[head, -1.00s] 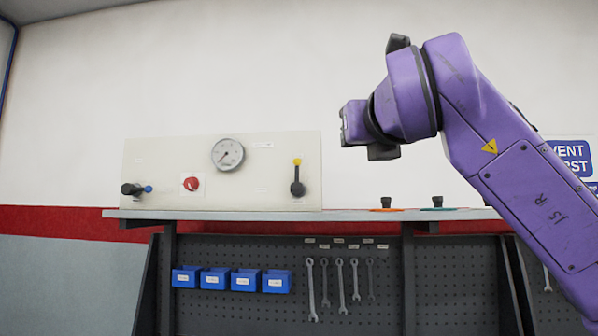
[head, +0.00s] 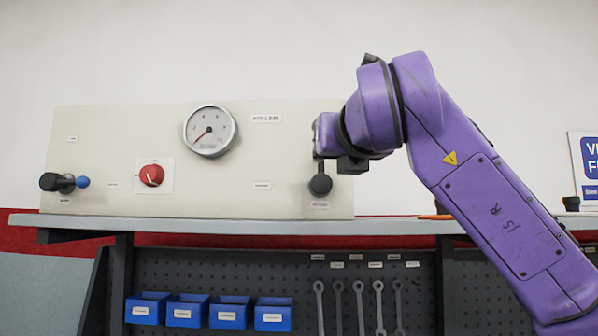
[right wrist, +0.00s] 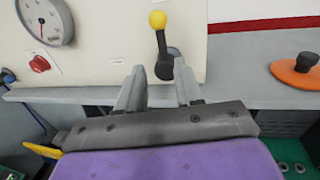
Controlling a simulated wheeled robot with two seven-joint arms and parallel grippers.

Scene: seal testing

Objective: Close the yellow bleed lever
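The yellow bleed lever (right wrist: 158,21) shows in the right wrist view as a yellow knob on a dark stem, pointing up from a round black hub (right wrist: 169,62) on the pale panel. In the head view only the black hub (head: 320,184) shows clearly; my right gripper hides the yellow knob. My right gripper (head: 322,138) is in front of the panel's right end. In the right wrist view its two grey fingers (right wrist: 158,86) are spread apart with nothing between them, below the yellow knob and just short of the hub. My left gripper is not in view.
The panel (head: 100,130) also carries a gauge (head: 210,131), a red knob (head: 152,175) and a blue-tipped valve (head: 66,182). It stands on a grey shelf (head: 250,226). An orange disc with a black knob (right wrist: 297,72) sits to the right. Blue bins and wrenches hang below.

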